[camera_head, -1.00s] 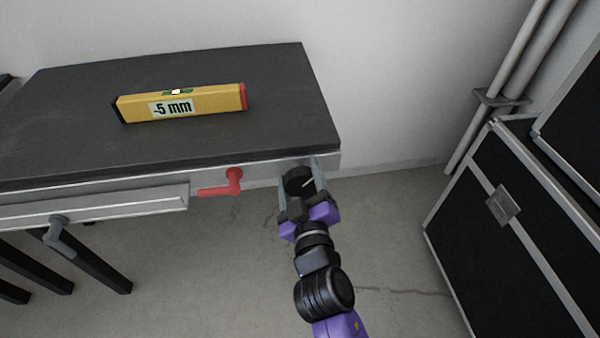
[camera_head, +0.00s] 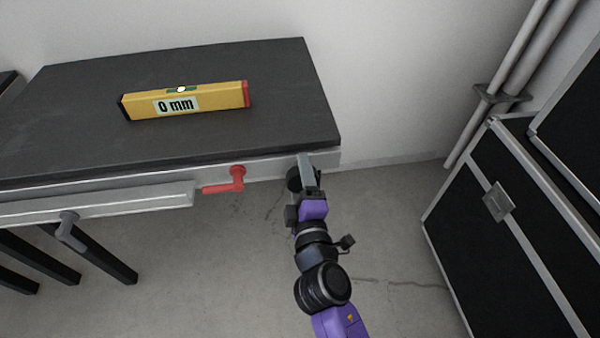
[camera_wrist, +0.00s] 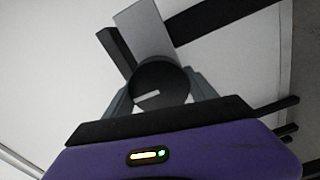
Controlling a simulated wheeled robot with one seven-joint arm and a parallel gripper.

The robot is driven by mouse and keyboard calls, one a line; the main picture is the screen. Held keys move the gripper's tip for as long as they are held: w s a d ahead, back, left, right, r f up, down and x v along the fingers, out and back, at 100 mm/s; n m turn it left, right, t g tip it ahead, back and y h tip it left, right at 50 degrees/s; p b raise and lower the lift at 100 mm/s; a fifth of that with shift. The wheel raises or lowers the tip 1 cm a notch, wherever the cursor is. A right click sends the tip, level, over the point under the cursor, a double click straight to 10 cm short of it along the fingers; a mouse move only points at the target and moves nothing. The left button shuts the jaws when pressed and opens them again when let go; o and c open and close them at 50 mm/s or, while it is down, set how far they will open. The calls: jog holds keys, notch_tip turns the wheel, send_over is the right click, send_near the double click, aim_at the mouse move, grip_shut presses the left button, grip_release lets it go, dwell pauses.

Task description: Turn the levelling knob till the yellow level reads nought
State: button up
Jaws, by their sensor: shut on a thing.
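The yellow level (camera_head: 210,100) lies on the dark bench top, and its label reads "0 mm". Its small vial on top shows a pale bubble near the middle. The black round levelling knob (camera_head: 294,180) is on the bench's front edge near the right corner. My gripper (camera_head: 304,172) is at the knob, turned on its side, so one finger hides part of it. In the wrist view the knob (camera_wrist: 161,83) sits between the two grey fingers, with a white mark on its face pointing to the left and slightly down. My gripper is shut on the knob.
A red crank handle (camera_head: 236,180) sticks out of the bench front left of the knob. A grey rail with a lever (camera_head: 68,232) lies further left. A black case (camera_head: 500,235) and wall pipes (camera_head: 500,80) stand at the right. Bare floor lies between.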

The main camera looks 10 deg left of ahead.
jog(key=shift+f, duration=0.1)
dwell(0.5)
jog(key=o, duration=1.3)
jog(key=shift+o, duration=0.2)
jog(key=v, duration=0.8)
